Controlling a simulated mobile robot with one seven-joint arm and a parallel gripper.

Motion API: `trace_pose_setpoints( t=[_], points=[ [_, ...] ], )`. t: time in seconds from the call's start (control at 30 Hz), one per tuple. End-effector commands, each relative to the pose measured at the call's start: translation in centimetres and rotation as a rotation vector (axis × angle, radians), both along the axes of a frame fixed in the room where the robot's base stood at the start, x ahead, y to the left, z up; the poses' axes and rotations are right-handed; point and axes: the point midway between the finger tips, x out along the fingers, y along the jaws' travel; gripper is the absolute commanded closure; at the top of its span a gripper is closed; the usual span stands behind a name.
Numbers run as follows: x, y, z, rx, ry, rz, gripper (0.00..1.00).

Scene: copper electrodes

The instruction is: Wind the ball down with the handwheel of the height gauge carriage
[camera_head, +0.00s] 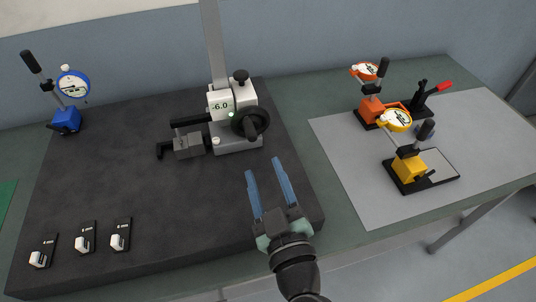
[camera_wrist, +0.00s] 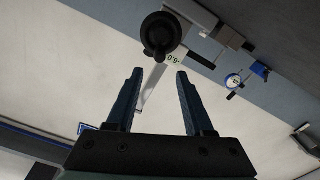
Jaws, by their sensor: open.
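The height gauge carriage (camera_head: 219,101) is white, reads -6.0 and rides on a grey upright column (camera_head: 211,45). Its black handwheel (camera_head: 262,121) faces me at the carriage's right, with a crank knob. It also shows in the wrist view (camera_wrist: 160,27), beyond the fingertips. A black probe arm (camera_head: 187,121) reaches left from the carriage. A small pale ball-like spot (camera_head: 216,140) sits by a grey block (camera_head: 186,147); I cannot tell if it is the probe ball. My gripper (camera_head: 265,167) is open and empty, short of the handwheel and apart from it; its blue fingers also show in the wrist view (camera_wrist: 160,72).
The dark granite plate (camera_head: 130,190) is largely clear in the middle. A blue dial stand (camera_head: 66,121) is at back left, several small white blocks at front left (camera_head: 118,242). Orange (camera_head: 370,109) and yellow (camera_head: 409,166) dial stands are on the grey mat (camera_head: 345,165) at right.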

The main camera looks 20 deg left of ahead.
Motion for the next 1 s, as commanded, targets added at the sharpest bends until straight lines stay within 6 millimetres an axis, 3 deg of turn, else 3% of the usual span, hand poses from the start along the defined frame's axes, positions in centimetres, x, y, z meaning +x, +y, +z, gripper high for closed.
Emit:
trace_pose_setpoints(
  t=[0.7, 1.0],
  points=[
    [6.9, 4.7, 0.4, 0.0, -0.002, 0.001, 0.48],
    [7.2, 4.9, 0.0, 0.0, -0.003, 0.0, 0.48]
  ],
)
